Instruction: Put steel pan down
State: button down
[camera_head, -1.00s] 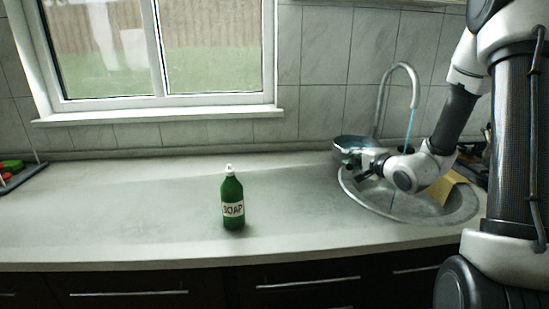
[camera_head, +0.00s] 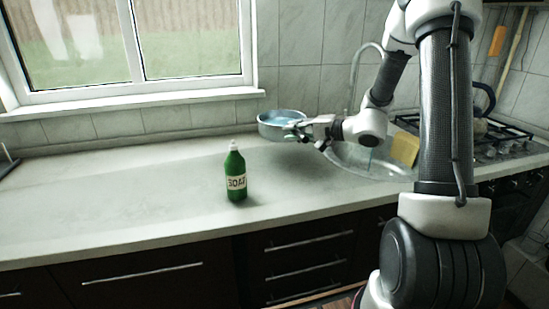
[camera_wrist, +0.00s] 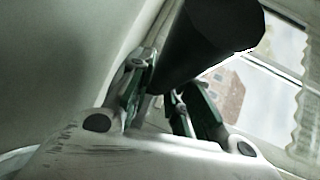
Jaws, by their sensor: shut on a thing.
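The steel pan (camera_head: 268,130) is a round metal pan with something bluish inside, like water. It is level at the back of the counter, left of the sink; I cannot tell if its bottom touches the worktop. My gripper (camera_head: 303,130) is at the pan's right side, shut on its handle. In the wrist view a thick dark handle (camera_wrist: 205,45) runs between the fingers of my gripper (camera_wrist: 158,92). The pan's bowl does not clearly show there.
A green soap bottle (camera_head: 236,178) stands upright on the counter (camera_head: 120,200), front left of the pan. The sink (camera_head: 350,160) with a curved tap (camera_head: 354,75) is right of the pan. A yellow board (camera_head: 405,149) is by the sink, a stove (camera_head: 495,140) farther right. The left counter is clear.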

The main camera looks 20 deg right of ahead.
notch_tip(320, 180, down, 10)
jog(key=shift+s+a+r, duration=0.1)
dwell(0.4)
jog(key=c, duration=1.3)
grip_release()
